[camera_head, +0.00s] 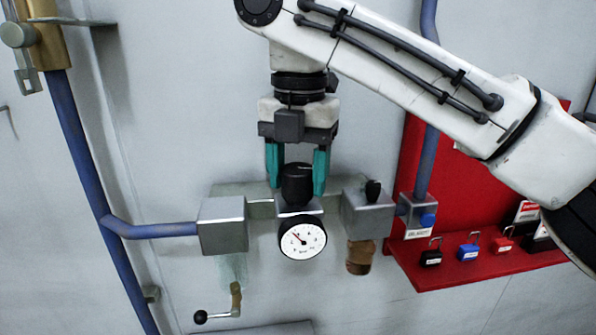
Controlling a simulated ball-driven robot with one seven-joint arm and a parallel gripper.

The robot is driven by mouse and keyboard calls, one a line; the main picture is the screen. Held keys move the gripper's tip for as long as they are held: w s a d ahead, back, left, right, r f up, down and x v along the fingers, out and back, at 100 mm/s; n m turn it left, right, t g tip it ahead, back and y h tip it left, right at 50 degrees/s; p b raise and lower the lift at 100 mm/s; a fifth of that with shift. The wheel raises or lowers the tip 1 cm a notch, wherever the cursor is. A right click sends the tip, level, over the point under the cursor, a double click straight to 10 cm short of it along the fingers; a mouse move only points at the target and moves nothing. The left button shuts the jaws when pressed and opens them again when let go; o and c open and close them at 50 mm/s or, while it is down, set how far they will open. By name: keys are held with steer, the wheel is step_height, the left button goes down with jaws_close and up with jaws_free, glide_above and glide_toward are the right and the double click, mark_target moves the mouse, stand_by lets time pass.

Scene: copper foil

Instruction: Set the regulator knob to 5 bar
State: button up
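The black regulator knob (297,186) stands upright on top of the metal regulator body, in the middle of the view. Below it, a round white gauge (303,238) faces me; its thin needle points to the upper left, and its numbers are too small to read surely. My gripper (298,190) points straight down from above, with one teal finger on each side of the knob. Both fingertips look very close to the knob's sides, but I cannot tell whether they press on it. The knob's far side is hidden.
Grey metal blocks flank the regulator, the left one (223,226) joined to a blue pipe (85,165). A small black knob (373,190) sits on the right block. A red board (455,275) with several padlocks stands at right. A black-knobbed lever (218,315) is lower left.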

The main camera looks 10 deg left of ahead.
steer(key=c, duration=0.7)
steer(key=shift+o, duration=0.2)
steer(key=shift+r+p, duration=0.1)
steer(key=shift+p, duration=0.3)
